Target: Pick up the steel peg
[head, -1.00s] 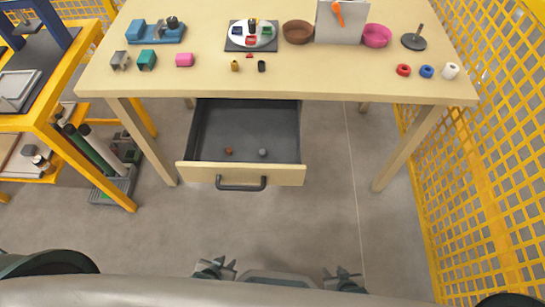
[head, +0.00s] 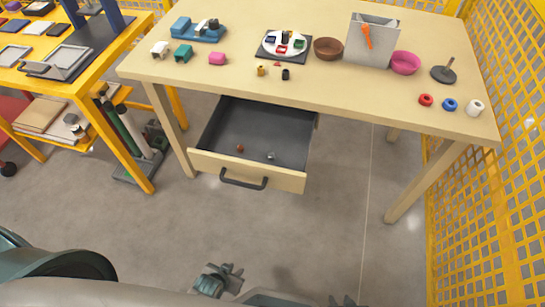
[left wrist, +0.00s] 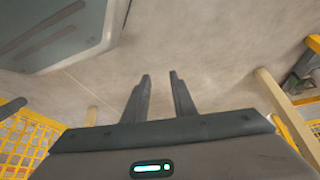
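A small grey object (head: 271,156), which may be the steel peg, lies in the open drawer (head: 240,175) under the table. It is too small to tell its shape for sure. A small reddish-brown piece (head: 240,148) lies to its left in the drawer. My left gripper (head: 230,272) is low in the head view, over the floor and well short of the drawer. In the left wrist view its two fingers (left wrist: 160,88) stand apart with nothing between them. My right gripper (head: 346,301) only just shows at the bottom edge, so its fingers are mostly hidden.
The table (head: 330,93) holds a blue fixture (head: 199,31), small blocks, a round tray with coloured pieces, a brown bowl (head: 328,48), a pink bowl (head: 405,63), a grey bin (head: 369,45), a dark disc with an upright rod (head: 443,73) and rings. Yellow mesh stands right, a yellow rack left.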

